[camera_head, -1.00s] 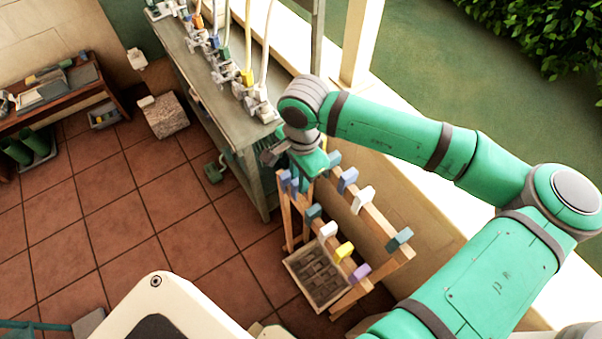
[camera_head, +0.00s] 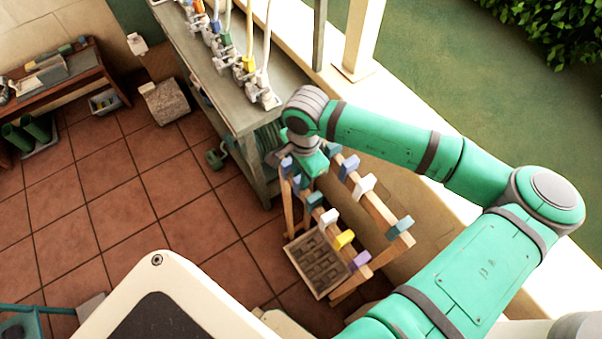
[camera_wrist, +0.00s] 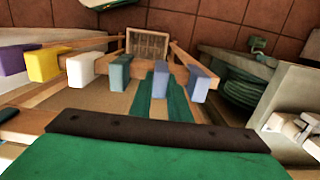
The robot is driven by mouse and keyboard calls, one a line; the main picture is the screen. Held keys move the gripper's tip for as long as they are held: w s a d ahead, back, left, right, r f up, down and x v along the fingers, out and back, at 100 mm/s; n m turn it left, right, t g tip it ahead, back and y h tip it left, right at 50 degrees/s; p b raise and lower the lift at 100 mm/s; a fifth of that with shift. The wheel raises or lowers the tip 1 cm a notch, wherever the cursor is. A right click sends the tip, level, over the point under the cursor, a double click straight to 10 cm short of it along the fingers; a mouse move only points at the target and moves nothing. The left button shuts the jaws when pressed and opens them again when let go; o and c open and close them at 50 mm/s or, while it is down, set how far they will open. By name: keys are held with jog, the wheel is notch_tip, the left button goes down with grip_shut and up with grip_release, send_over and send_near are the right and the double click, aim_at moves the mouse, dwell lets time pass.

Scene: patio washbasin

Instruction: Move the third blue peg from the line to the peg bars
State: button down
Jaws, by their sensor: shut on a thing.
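The wooden peg rack has two parallel bars, a near bar (camera_head: 337,252) and a far bar (camera_head: 382,212). The near bar carries purple (camera_head: 360,261), yellow (camera_head: 343,240), white (camera_head: 328,219) and teal (camera_head: 315,200) pegs, then two blue pegs at the gripper end. My gripper (camera_wrist: 160,98) is over that end, its green fingers reaching down. It appears shut on the inner blue peg (camera_wrist: 161,78), which stands at the bar between the fingers. The outer blue peg (camera_wrist: 200,82) is just right of it. Whether the held peg touches the bar is unclear.
The far bar holds blue (camera_head: 350,165), white (camera_head: 363,187) and teal (camera_head: 400,228) pegs. A compartmented tray (camera_head: 318,262) sits low beside the rack. A washbasin bench (camera_head: 235,100) with taps and hoses stands behind. The tiled floor (camera_head: 150,210) at left is mostly clear.

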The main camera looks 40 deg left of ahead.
jog(key=c, duration=1.6)
grip_release()
jog(key=shift+r, duration=4)
